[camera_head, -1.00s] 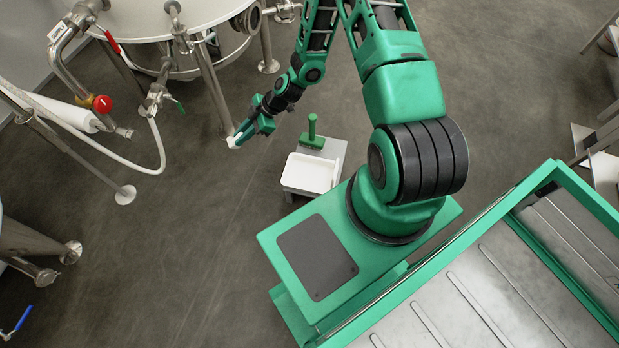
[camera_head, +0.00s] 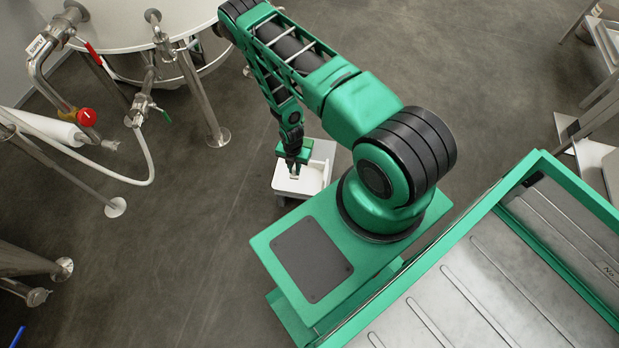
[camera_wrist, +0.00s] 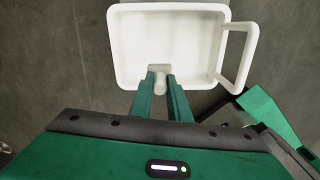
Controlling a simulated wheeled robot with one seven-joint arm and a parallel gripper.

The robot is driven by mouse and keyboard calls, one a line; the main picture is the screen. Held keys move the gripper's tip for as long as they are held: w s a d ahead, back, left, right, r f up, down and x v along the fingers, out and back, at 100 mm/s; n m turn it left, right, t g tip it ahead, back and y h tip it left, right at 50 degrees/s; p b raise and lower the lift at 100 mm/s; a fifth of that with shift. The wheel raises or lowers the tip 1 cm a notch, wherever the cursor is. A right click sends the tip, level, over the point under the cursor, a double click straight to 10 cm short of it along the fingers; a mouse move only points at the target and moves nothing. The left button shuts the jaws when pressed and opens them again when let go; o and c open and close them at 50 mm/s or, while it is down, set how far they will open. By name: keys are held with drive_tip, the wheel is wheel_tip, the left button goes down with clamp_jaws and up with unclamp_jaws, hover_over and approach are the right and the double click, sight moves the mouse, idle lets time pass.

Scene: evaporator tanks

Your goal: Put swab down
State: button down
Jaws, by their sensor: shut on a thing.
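My gripper (camera_wrist: 161,100) is shut on the swab (camera_wrist: 160,72), a small pale piece between the fingertips. In the wrist view the swab shows over the white tray (camera_wrist: 205,85), which has raised walls and a handle-like loop on its right side. I cannot tell whether the swab touches the tray floor. In the head view my gripper (camera_head: 294,172) points down over the same white tray (camera_head: 316,181), and the swab is a tiny light spot at the fingertips.
A white tank (camera_head: 120,22) on metal legs stands at the upper left, with a supply pipe (camera_head: 40,70) and a white hose (camera_head: 148,165). Open grey floor (camera_head: 180,260) lies left of the tray.

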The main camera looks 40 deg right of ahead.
drive_tip(key=s+d+f, duration=0.1)
drive_tip(key=d, duration=0.1)
drive_tip(key=s+d+f, duration=0.1)
drive_tip(key=d+f, duration=0.1)
drive_tip(key=d, duration=0.1)
drive_tip(key=s+d+f, duration=0.1)
drive_tip(key=d+f, duration=0.1)
drive_tip(key=shift+s+d, duration=0.2)
drive_tip(key=shift+s, duration=0.05)
drive_tip(key=shift+d+f, duration=0.1)
drive_tip(key=shift+f, duration=1.9)
drive_tip(key=c, duration=1.9)
unclamp_jaws()
drive_tip(key=shift+c, duration=0.2)
